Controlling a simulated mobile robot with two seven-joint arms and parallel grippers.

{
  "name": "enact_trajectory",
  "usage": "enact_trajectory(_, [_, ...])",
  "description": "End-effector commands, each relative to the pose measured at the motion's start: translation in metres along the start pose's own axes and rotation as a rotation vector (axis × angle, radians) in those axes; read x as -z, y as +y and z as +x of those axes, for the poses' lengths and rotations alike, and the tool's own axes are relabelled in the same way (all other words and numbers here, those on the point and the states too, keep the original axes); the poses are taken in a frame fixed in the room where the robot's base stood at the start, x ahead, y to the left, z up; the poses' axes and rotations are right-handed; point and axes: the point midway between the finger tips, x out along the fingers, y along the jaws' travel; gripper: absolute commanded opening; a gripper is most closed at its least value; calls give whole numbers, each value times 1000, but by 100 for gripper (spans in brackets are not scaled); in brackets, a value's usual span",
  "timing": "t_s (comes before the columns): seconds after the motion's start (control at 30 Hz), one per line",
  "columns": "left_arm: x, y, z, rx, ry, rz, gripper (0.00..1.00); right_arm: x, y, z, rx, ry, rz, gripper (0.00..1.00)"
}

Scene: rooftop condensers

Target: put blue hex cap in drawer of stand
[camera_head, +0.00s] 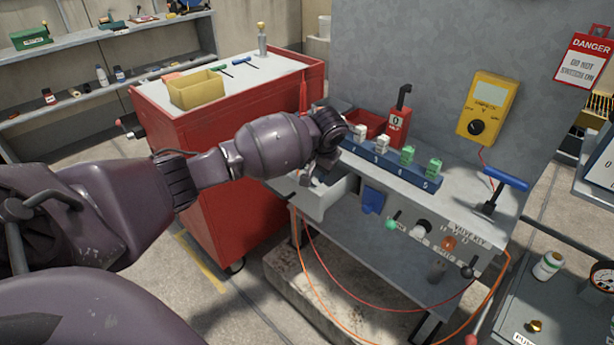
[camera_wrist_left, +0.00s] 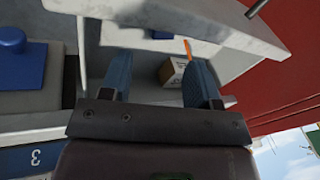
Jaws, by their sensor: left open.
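The stand (camera_head: 440,200) is a grey bench with a pulled-out drawer (camera_head: 325,200) at its left end. My left gripper (camera_head: 310,178) points down over the drawer; my wrist partly hides it. In the left wrist view the two fingers (camera_wrist_left: 160,88) are apart with nothing between the tips. The cap is apart from the fingers. My right gripper is not in view.
A blue strip with numbered blocks (camera_head: 392,166) lies on the stand's top. A blue part (camera_head: 372,200) is on its front, right of the drawer. A red cabinet (camera_head: 225,130) stands close on the left.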

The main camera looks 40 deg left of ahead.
Motion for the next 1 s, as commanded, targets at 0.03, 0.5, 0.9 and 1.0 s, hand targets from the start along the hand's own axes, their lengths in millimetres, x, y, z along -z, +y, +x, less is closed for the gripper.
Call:
enact_trajectory(0.03, [2, -2, -19, -4, 11, -2, 56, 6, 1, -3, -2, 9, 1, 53])
enact_trajectory(0.5, [0, 0, -62, -1, -1, 0, 56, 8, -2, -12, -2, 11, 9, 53])
enact_trajectory(0.9, [0, 1, -61, -1, -2, 0, 56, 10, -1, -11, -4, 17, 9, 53])
enact_trajectory(1.0, [0, 1, -61, -1, -2, 0, 56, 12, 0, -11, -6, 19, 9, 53])
